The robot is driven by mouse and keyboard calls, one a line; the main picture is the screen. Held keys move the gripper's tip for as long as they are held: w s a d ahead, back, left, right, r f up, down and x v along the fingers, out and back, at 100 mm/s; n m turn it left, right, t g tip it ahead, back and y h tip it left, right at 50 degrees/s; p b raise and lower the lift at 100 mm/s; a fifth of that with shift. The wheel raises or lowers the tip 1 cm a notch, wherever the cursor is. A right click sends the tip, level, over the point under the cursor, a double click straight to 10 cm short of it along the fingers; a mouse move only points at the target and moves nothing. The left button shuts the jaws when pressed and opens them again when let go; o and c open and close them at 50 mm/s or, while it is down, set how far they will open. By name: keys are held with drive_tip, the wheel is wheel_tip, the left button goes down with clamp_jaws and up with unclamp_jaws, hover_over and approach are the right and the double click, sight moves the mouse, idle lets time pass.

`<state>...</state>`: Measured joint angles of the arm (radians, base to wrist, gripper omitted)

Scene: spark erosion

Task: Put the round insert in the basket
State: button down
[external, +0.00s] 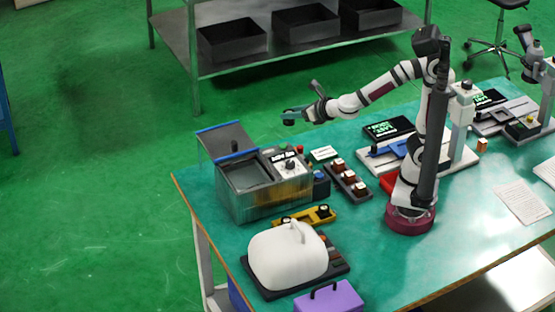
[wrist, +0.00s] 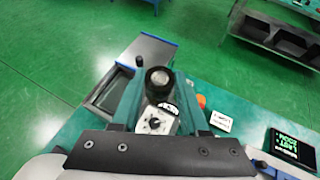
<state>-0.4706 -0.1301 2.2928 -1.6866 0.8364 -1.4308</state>
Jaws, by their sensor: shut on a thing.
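My gripper (external: 291,117) is raised above the far side of the erosion machine, clear of the table. In the wrist view its two teal fingers (wrist: 160,92) are shut on a dark round insert (wrist: 160,78), seen nearly end-on between them. The machine's tank (external: 248,178) has clear walls and a blue-edged panel; part of it also shows in the wrist view (wrist: 112,88), left of the held insert. I cannot make out a basket clearly; the inside of the tank is only partly visible.
The machine's dial panel (external: 287,165) stands beside the tank. A dark rack with several small blocks (external: 348,181), a yellow holder (external: 305,217) and a white cover (external: 287,255) are close by. A shelf with black bins (external: 232,40) stands behind the table.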

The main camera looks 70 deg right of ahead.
drive_tip(key=d+r, duration=0.4)
drive_tip(key=r, duration=0.4)
drive_tip(key=w+a+f+m+g+h, duration=0.1)
drive_tip(key=w+f+m+h, duration=0.15)
drive_tip(key=f, duration=0.65)
drive_tip(key=w+f+m+g+h, duration=0.2)
drive_tip(key=w+f, duration=0.2)
drive_tip(key=f, duration=0.6)
drive_tip(key=w+a+f, duration=0.1)
drive_tip(key=a+f, duration=0.1)
drive_tip(key=a, duration=0.1)
drive_tip(key=w+a+f, duration=0.1)
drive_tip(key=a+f, duration=0.2)
drive_tip(key=a, duration=0.1)
drive_tip(key=w+a+f, duration=0.2)
drive_tip(key=a, duration=0.2)
drive_tip(key=shift+a+f, duration=0.1)
drive_tip(key=shift+f, duration=2.05)
drive_tip(key=shift+f, duration=0.1)
drive_tip(key=shift+c, duration=2.1)
unclamp_jaws()
